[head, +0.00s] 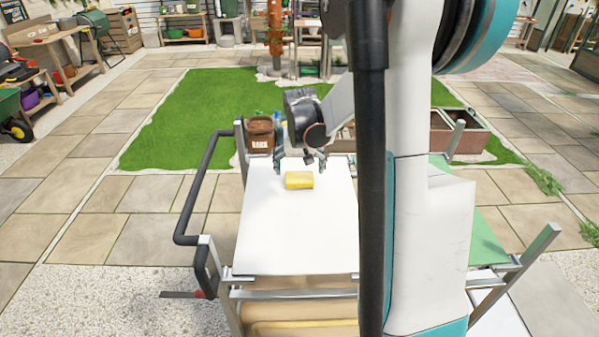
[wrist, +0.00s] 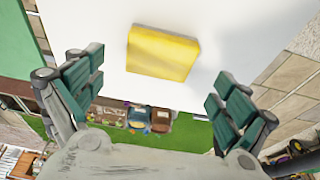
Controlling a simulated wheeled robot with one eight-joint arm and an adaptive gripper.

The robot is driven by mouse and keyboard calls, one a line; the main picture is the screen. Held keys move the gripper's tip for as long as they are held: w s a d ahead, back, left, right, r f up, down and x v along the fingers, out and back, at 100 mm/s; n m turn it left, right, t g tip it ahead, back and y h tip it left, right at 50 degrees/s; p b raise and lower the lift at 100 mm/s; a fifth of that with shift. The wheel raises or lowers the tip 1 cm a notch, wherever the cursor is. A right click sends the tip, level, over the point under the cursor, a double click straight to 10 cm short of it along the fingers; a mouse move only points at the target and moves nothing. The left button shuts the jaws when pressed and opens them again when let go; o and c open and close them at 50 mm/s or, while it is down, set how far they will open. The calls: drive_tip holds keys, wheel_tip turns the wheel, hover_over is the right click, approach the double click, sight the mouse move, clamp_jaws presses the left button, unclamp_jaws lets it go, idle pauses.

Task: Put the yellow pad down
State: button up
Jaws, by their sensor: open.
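The yellow pad (head: 299,180) lies on the white top (head: 290,235) of the cart in front of me, toward its far edge. In the wrist view the yellow pad (wrist: 162,52) shows whole against the white surface, beyond the fingertips. My gripper (head: 295,162) is by the far side of the pad in the head view, with its fingers spread. In the wrist view my gripper (wrist: 158,95) is open and empty, with green-padded fingers wide apart and clear of the pad. Nothing hides the pad in either view.
The cart has a black handle (head: 190,205) on its left and metal corner posts. A green surface (head: 488,235) lies to the right, partly behind my arm. A brown sack (head: 260,133) stands just past the cart's far edge. The white top is otherwise bare in front of the pad.

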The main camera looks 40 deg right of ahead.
drive_tip(key=p+v, duration=0.1)
drive_tip(key=v, duration=0.5)
drive_tip(key=shift+r, duration=0.25)
drive_tip(key=shift+s+a, duration=0.1)
drive_tip(key=shift+a, duration=0.1)
